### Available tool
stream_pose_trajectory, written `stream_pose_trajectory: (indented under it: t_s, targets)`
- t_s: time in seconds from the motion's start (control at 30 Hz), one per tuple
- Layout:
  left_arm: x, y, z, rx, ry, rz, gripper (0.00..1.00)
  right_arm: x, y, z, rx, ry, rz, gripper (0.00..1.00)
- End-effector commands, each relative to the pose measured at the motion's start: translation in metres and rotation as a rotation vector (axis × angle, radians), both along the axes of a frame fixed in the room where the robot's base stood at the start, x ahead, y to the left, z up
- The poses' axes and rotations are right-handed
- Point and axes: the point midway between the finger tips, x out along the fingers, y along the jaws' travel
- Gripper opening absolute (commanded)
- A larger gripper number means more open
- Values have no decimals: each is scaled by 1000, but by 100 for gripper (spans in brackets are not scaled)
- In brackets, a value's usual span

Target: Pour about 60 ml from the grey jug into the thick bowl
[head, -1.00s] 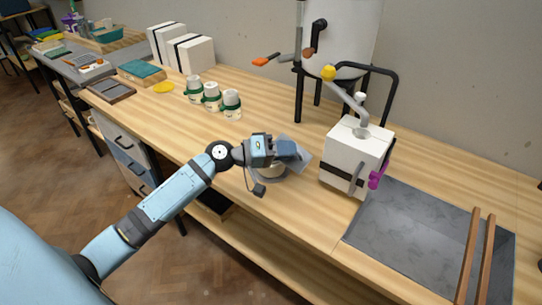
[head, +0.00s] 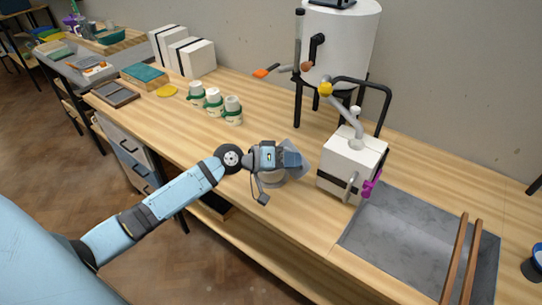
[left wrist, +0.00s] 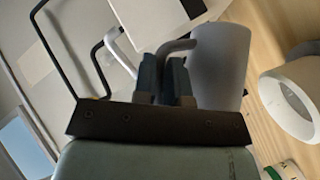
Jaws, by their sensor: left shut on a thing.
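My left gripper (head: 284,158) is shut on the handle of the grey jug (head: 299,160). The jug also shows in the left wrist view (left wrist: 221,65), with the fingers (left wrist: 165,80) at its handle. In the head view the jug looks tilted and is partly hidden by the gripper. A pale thick-walled bowl (head: 273,181) stands on the bench just below the gripper, partly covered by it. In the left wrist view the bowl (left wrist: 292,92) lies to the right of the jug. I see no stream, and the jug's contents are hidden. My right gripper is not in view.
A white box with a lever (head: 350,168) stands close to the right of the jug, before a white tank (head: 340,40). A grey basin (head: 385,235) with two wooden bars (head: 463,262) is farther right. Several green-banded jars (head: 233,111) stand behind left.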

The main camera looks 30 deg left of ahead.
Motion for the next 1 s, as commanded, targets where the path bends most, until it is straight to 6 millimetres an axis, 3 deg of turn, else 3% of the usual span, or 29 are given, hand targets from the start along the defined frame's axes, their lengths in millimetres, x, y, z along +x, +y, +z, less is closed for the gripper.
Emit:
stream_pose_trajectory:
  t_s: [0.77,1.0]
  targets:
    - [0,0,0,-2,0,0,0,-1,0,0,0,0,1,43]
    - [1,-3,-1,85,0,-2,0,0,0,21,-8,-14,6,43]
